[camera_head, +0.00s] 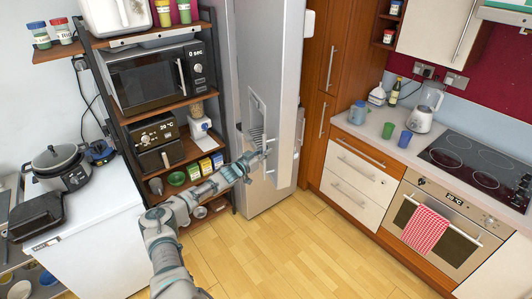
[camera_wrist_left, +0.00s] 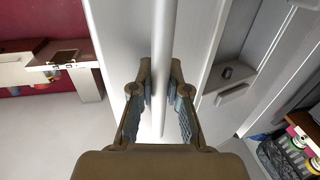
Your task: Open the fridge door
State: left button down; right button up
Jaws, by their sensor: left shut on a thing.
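The tall grey fridge (camera_head: 262,62) stands in the middle of the head view, with a dispenser recess in its front. My left gripper (camera_head: 265,152) is at the fridge front, just below and beside that recess. In the left wrist view, a pale vertical handle bar (camera_wrist_left: 164,60) runs between the two fingers of my left gripper (camera_wrist_left: 160,88). The fingers are closed in on the bar from both sides. My right gripper is not in view.
A shelf unit (camera_head: 160,104) with a microwave (camera_head: 150,75) stands left of the fridge. A wooden cabinet (camera_head: 335,65) and a counter with a hob (camera_head: 475,165) are on the right. The wooden floor (camera_head: 290,250) before the fridge is clear apart from my arm.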

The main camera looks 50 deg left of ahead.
pick_arm(q)
jog(key=c, duration=1.1)
grip_release()
jog(key=shift+c, duration=0.2)
jog(key=shift+s+f, duration=0.1)
jog(key=s+d, duration=0.1)
jog(key=s, duration=1)
jog(key=shift+s+d, duration=0.35)
